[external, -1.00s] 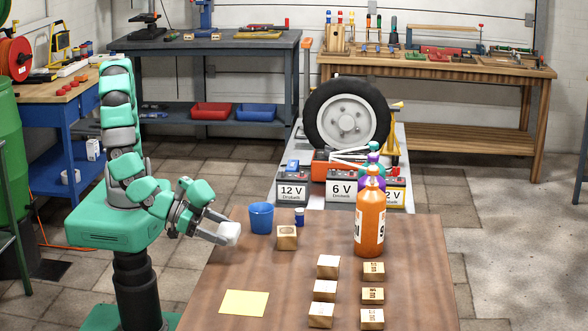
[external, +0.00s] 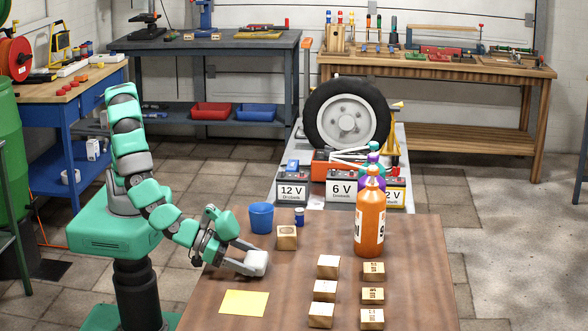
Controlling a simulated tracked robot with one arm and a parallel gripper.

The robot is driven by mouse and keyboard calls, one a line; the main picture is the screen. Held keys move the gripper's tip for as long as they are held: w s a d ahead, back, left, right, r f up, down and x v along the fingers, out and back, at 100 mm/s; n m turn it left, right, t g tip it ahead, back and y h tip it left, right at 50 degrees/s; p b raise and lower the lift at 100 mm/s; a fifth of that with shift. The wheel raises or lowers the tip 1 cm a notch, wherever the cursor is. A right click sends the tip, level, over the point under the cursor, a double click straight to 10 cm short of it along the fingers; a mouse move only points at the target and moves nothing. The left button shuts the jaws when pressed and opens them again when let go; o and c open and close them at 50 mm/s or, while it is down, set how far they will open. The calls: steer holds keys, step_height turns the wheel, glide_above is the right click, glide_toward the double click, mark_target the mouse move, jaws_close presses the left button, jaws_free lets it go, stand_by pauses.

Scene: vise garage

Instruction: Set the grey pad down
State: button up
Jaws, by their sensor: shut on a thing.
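The pad (external: 257,262), whitish grey and block-shaped, is between the fingertips of my gripper (external: 250,264). My gripper is shut on it, above the left part of the wooden table (external: 415,250). I cannot tell whether the pad touches the tabletop. A flat yellow sheet (external: 244,303) lies on the table just in front of the pad. The fingers hide part of the pad's side.
A blue cup (external: 261,218), a small blue bottle (external: 299,217) and a wooden block (external: 287,237) stand behind the pad. Several wooden blocks (external: 324,290) stand to the right, with an orange bottle (external: 369,222) behind them. Bare tabletop lies around the yellow sheet.

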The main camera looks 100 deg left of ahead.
steer(key=shift+f, duration=0.45)
steer(key=shift+r, duration=0.1)
steer(key=o, duration=1)
steer(key=shift+o, duration=0.2)
steer(key=shift+s+r, duration=0.15)
steer(key=shift+s, duration=0.15)
steer(key=p+v, duration=0.3)
steer(key=v, duration=0.8)
steer(key=shift+s, duration=0.25)
